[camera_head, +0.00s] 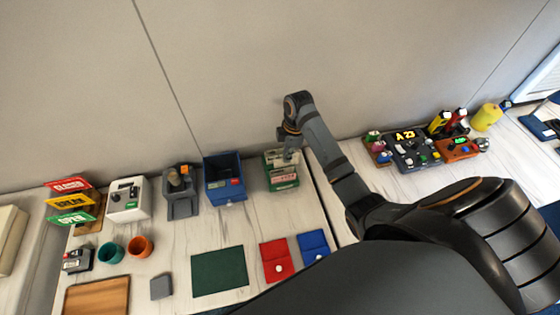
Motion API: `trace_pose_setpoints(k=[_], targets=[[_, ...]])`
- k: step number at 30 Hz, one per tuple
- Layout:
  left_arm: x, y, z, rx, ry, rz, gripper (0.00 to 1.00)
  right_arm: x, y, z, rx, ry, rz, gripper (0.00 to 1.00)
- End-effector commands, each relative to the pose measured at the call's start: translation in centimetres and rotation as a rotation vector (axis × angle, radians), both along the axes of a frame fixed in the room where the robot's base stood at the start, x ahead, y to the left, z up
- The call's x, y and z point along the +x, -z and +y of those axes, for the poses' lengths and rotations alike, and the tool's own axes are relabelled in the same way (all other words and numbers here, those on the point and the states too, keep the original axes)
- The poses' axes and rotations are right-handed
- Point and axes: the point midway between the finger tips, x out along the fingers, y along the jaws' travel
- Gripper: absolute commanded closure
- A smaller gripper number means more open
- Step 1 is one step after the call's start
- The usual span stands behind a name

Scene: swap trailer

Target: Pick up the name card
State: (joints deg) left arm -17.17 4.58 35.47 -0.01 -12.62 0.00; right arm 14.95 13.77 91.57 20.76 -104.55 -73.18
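A small green holder (283,183) with pale cards or labels stands near the wall at the back of the table. A pale, card-like piece with reddish marks (284,175) shows on its front; I cannot tell for sure that it is the name card. My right arm reaches in from the lower right, and its gripper (289,150) points down over the top of the green holder. The gripper is small and dark here, so its fingers and any contact with a card are unclear. My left gripper is not in view.
A blue bin (224,187) stands just left of the holder. A dark green mat (219,271), a red pouch (277,262) and a blue pouch (313,247) lie in front. A control panel (412,152) is on the right. Bare table lies between holder and pouches.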

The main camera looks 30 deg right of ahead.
Motion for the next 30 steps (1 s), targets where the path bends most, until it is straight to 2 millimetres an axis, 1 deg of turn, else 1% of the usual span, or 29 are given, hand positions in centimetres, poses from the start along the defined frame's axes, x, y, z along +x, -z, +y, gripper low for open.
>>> trace_pose_setpoints(k=[1, 3, 4, 6, 9, 12, 16, 20, 30], targets=[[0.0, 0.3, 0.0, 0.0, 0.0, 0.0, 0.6, -0.8, -1.0, -0.7, -0.007, -0.002, -0.004, 1.0], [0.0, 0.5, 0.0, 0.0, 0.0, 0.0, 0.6, -2.1, -2.7, -1.4, -0.009, -0.004, -0.002, 1.0], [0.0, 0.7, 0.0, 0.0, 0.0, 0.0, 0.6, -3.1, -2.8, -2.1, -0.012, -0.002, 0.001, 1.0], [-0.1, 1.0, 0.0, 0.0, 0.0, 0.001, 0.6, -5.0, -3.8, -3.2, -0.015, -0.003, 0.003, 1.0], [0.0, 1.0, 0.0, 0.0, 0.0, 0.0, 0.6, -6.9, -4.9, -4.3, -0.014, -0.003, 0.002, 1.0], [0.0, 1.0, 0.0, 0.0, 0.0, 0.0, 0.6, -8.1, -5.7, -4.9, -0.01, -0.004, 0.004, 1.0], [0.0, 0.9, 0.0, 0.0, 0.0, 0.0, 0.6, -9.0, -6.2, -5.4, -0.007, -0.001, 0.001, 1.0], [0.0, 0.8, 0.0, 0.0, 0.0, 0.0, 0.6, -9.5, -6.4, -5.5, -0.002, -0.002, 0.001, 1.0], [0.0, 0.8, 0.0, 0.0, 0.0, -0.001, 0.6, -9.6, -6.5, -5.6, 0.0, -0.001, 0.002, 1.0]])
